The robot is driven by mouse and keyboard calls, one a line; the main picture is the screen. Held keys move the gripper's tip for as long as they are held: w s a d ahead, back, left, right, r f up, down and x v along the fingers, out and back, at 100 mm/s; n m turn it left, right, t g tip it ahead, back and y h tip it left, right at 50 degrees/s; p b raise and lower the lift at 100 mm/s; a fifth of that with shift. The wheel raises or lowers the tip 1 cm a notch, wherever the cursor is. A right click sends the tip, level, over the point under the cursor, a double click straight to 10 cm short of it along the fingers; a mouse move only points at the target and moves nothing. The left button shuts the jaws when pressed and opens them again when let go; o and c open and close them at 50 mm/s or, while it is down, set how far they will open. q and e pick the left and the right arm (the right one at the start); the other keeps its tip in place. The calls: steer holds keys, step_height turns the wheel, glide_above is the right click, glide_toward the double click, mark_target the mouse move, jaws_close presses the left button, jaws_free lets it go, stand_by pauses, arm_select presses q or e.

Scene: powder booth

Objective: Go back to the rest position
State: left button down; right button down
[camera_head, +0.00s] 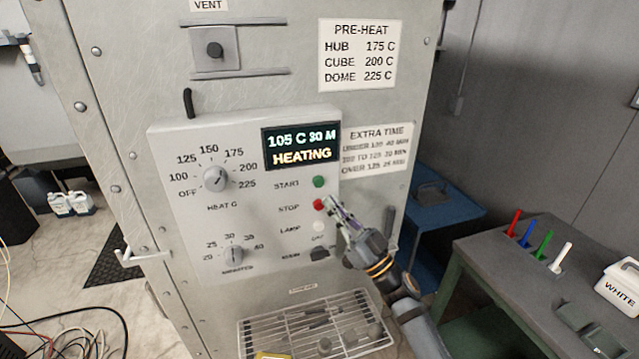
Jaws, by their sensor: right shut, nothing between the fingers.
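My right gripper (331,207) reaches in from the lower right, in front of the oven's control panel (170,160). Its fingers are shut and empty. The fingertips are close to the red STOP button (319,204); I cannot tell whether they touch it. The green START button (319,182) is just above. The display (300,147) reads 105 C 30 M and HEATING. My left gripper is not in view.
Below the panel is a wire rack (250,338) with small parts. A hook handle (135,255) sticks out at the oven's left. Cables lie on the floor at lower left.

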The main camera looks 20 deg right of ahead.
stand_by(0.3)
